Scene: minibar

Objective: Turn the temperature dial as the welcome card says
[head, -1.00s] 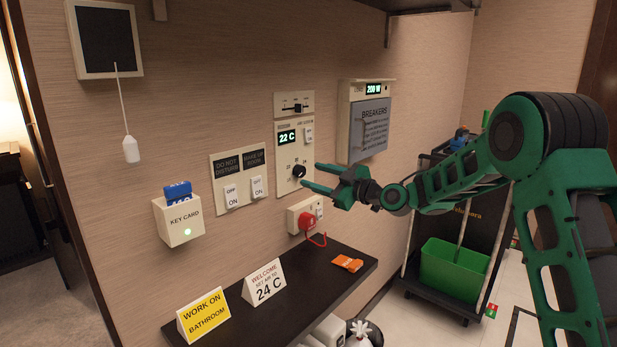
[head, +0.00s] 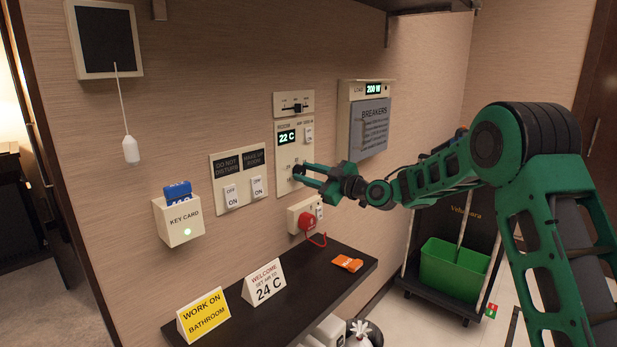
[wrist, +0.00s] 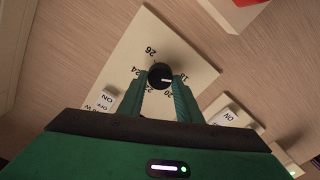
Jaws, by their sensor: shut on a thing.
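The temperature dial is a black round knob (wrist: 160,74) on a cream wall panel (wrist: 190,55) marked 18 to 26. My gripper (wrist: 158,88) is shut on the knob, one green finger on each side. A white mark on the knob faces right in the wrist view. In the head view my gripper (head: 299,173) reaches the panel from the right and largely hides the knob. The green display (head: 287,138) above reads 22 C. The white welcome card (head: 265,283) on the shelf says to set the air to 24 C.
A dark shelf (head: 325,285) below holds a yellow sign (head: 204,315) and an orange item (head: 347,263). A red plug (head: 307,222) sits just under the dial panel. Light switches (head: 231,194) and a key card holder (head: 179,222) are to the left, a breaker box (head: 369,128) to the right.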

